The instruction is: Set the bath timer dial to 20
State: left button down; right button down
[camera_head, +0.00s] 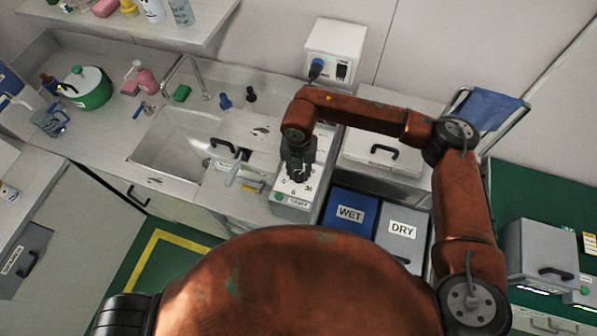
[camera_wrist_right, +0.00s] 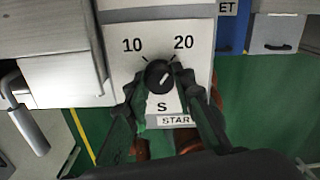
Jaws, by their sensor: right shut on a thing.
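The bath timer (camera_head: 290,211) is a pale box at the right end of the sink counter. In the right wrist view its panel (camera_wrist_right: 120,48) shows the marks 10 and 20, a letter S and a START label (camera_wrist_right: 176,120). The black dial (camera_wrist_right: 158,75) has a white pointer line slanting up and right, roughly toward 20. My right gripper (camera_head: 297,174) reaches down onto the timer and hides the dial in the head view. In the right wrist view the gripper (camera_wrist_right: 160,85) is shut on the dial, one finger on each side. My left gripper is out of view.
A sink (camera_head: 170,150) with a tap lies left of the timer. A white box with a blue plug (camera_head: 333,52) stands behind. WET (camera_head: 352,195) and DRY (camera_head: 402,245) bins are at the right.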

aim_at(298, 173)
jog(key=shift+m, duration=0.3)
dwell(0.4)
jog(key=c, duration=1.7)
grip_release()
jog(key=shift+o, duration=0.4)
notch_tip(298, 173, up, 12)
